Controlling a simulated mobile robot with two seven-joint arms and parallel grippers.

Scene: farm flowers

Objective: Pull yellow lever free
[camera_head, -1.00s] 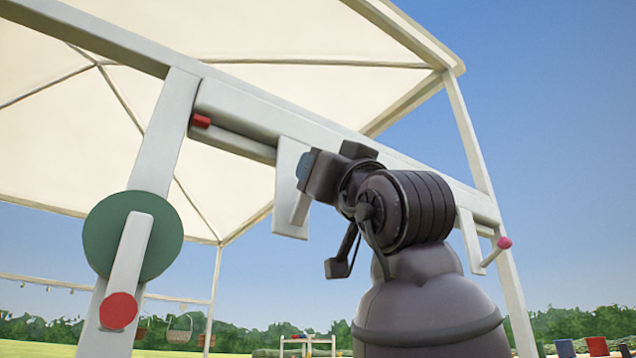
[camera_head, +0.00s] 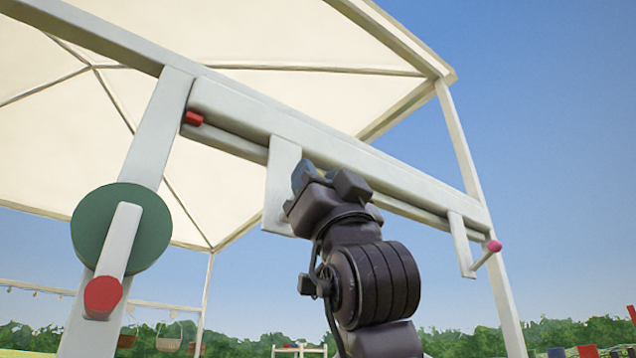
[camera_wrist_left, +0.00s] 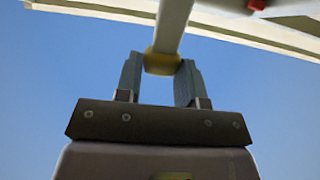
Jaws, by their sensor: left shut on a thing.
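The yellow lever shows in the left wrist view as a white shaft (camera_wrist_left: 171,25) ending in a yellow knob (camera_wrist_left: 162,62). My left gripper (camera_wrist_left: 161,68) has its two fingers on either side of that knob and is shut on it. In the head view my left gripper (camera_head: 325,178) is raised in front of the white hanging plate (camera_head: 281,180) under the beam. The lever and its yellow knob are hidden there behind the gripper. My right gripper is in neither view.
A white beam (camera_head: 330,148) slopes down to the right under the canopy (camera_head: 270,35). A red peg (camera_head: 193,118) sits at its left end and a pink-knobbed lever (camera_head: 494,246) at its right. A green disc (camera_head: 75,230) carries a red-knobbed lever (camera_head: 103,295). Open sky lies right.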

